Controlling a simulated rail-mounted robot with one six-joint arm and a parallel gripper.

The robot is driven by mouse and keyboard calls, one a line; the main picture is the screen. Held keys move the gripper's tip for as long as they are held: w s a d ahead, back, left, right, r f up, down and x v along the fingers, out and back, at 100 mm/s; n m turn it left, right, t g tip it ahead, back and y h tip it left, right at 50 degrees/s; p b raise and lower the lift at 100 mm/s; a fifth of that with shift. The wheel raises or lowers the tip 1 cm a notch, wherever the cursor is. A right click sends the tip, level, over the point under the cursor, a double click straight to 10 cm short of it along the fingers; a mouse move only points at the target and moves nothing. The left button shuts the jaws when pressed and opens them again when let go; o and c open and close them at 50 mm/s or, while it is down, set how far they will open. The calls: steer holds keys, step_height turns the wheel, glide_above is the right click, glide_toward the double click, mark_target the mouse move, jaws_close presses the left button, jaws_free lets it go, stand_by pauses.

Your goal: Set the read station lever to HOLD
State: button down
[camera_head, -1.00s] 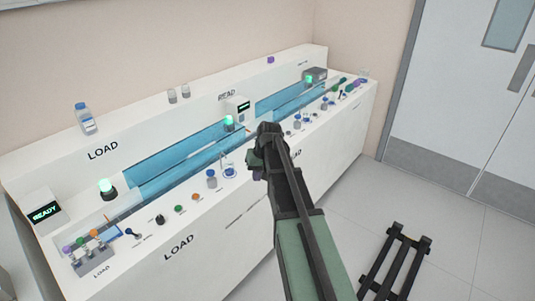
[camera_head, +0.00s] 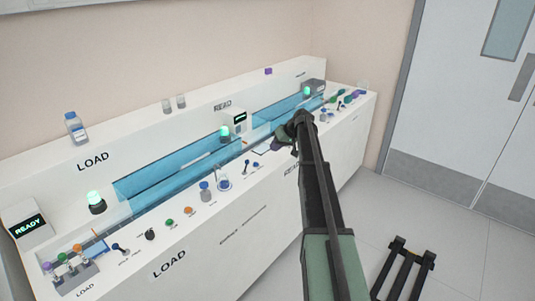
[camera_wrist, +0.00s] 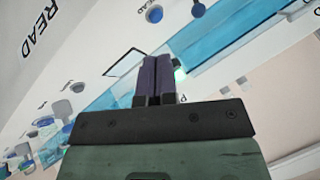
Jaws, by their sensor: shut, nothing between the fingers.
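My gripper shows at the far end of my arm in the head view (camera_head: 290,135), over the front part of the counter at the READ station. In the wrist view its dark purple fingers (camera_wrist: 157,75) are closed together with nothing between them. In the head view, a small dark and blue control (camera_head: 258,165) stands on the counter left of my gripper; it may be the read station lever, but its setting is too small to read. My arm hides part of the READ station counter. I see no contact between my gripper and any control.
A blue channel (camera_head: 180,170) with clear covers runs along the counter. The READ display (camera_head: 239,117) and a green lamp (camera_head: 225,132) stand behind it. Bottles (camera_head: 205,190) and knobs line the front edge. A dark rack-like frame (camera_head: 405,265) is at lower right.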

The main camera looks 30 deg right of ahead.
steer(key=b+x, duration=0.3)
steer(key=x, duration=0.1)
steer(key=b+x, duration=0.3)
steer(key=x, duration=0.1)
steer(key=shift+s+d+f, duration=0.1)
steer(key=shift+d+f, duration=0.05)
steer(key=shift+f, duration=0.25)
steer(key=a, duration=0.4)
steer(key=shift+w+a+r+p, duration=0.2)
steer(key=shift+w+r+p, duration=0.1)
steer(key=shift+w+p, duration=0.1)
steer(key=shift+s+r, duration=0.1)
steer(key=shift+s, duration=0.05)
